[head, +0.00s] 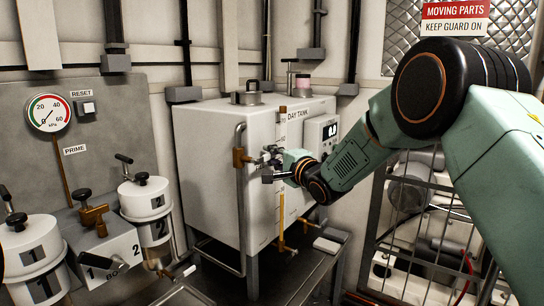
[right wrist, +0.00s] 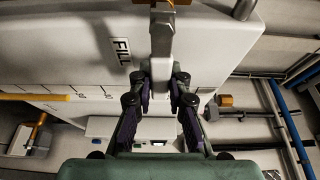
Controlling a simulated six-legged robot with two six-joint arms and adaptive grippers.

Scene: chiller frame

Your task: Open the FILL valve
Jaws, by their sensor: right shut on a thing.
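The FILL valve has a brass body (head: 240,157) on a pipe at the left front edge of the white DAY TANK (head: 215,140). In the right wrist view, its grey lever (right wrist: 161,42) runs from brass at the top edge down between my fingers, beside the FILL label (right wrist: 121,51). My right gripper (head: 269,165) is at the valve, and the right wrist view shows its two fingers (right wrist: 160,82) shut on the lever's end. In the head view the fingers hide most of the lever. My left gripper is not in view.
The tank stands on a dark bench (head: 290,275). Numbered canisters (head: 150,200) and a gauge (head: 48,113) are at left. A wire guard (head: 425,225) stands at right.

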